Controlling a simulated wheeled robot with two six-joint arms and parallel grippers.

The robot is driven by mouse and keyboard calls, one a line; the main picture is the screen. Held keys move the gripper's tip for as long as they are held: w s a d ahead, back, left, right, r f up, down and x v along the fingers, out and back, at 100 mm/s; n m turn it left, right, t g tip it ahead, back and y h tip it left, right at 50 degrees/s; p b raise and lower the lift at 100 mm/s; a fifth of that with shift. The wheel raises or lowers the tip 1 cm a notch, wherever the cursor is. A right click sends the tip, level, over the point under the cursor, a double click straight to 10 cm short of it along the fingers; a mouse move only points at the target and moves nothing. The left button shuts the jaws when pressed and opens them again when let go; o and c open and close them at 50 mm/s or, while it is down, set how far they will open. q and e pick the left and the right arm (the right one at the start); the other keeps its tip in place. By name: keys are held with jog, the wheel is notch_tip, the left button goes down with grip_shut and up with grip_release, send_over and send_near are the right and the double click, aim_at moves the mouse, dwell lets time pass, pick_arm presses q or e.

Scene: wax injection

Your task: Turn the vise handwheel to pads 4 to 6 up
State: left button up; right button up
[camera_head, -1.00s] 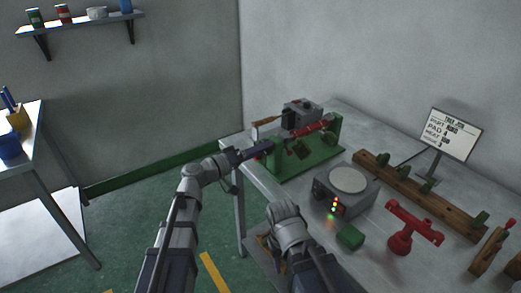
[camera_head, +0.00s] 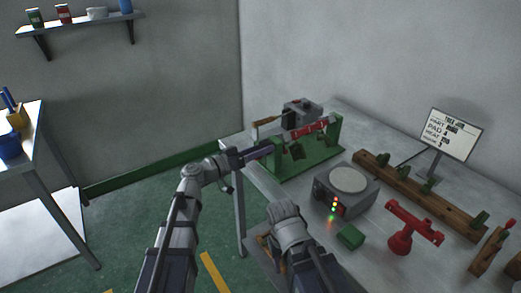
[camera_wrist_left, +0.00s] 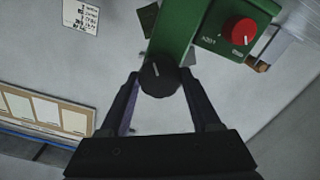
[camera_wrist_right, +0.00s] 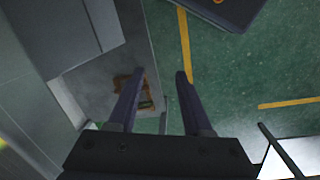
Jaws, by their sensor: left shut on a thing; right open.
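My right gripper (camera_wrist_right: 162,78) is open and empty, low by the bench's front edge. The pad numbers are too small to read.
A grey box with a round plate (camera_head: 348,180) and lit lamps stands right of the vise. A green block (camera_head: 350,237), a red stand (camera_head: 402,240), a wooden rack (camera_head: 420,195) and a sign (camera_head: 447,135) stand farther right.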

pick_arm(q)
jog(key=shift+s+f+m, duration=0.1)
jog(key=shift+m, duration=3.7)
jog(key=o, duration=1.4)
jog(key=shift+a, duration=0.1)
jog(key=v, duration=0.7)
jog(key=shift+s+a, duration=0.2)
jog(key=shift+a, duration=0.05)
